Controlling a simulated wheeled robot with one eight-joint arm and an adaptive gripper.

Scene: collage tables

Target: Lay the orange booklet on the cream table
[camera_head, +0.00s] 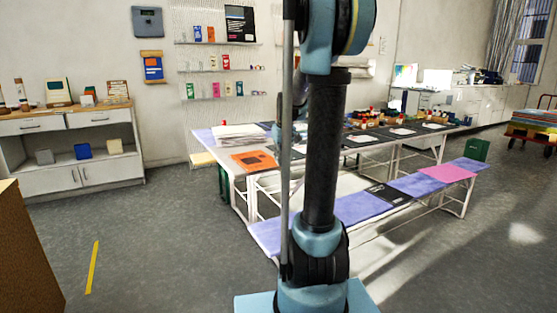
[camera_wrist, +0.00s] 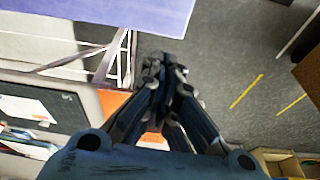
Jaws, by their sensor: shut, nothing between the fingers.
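The orange booklet (camera_head: 253,160) lies flat on the left end of a long table with a pale cream edge (camera_head: 236,177) in the head view. In the wrist view, an orange surface (camera_wrist: 113,102) shows beside and partly behind my gripper (camera_wrist: 160,62); it appears to be the same booklet. My gripper is shut and empty, its fingers together. I cannot tell its height above the table or whether it touches anything. In the head view my arm hides the gripper and part of the table.
A paper stack (camera_head: 238,135) lies behind the booklet. Dark mats and small items cover the table's far part. A low bench with purple, black and pink sheets (camera_head: 447,173) stands in front. A cabinet (camera_head: 75,150) is at left. The left floor is mostly clear.

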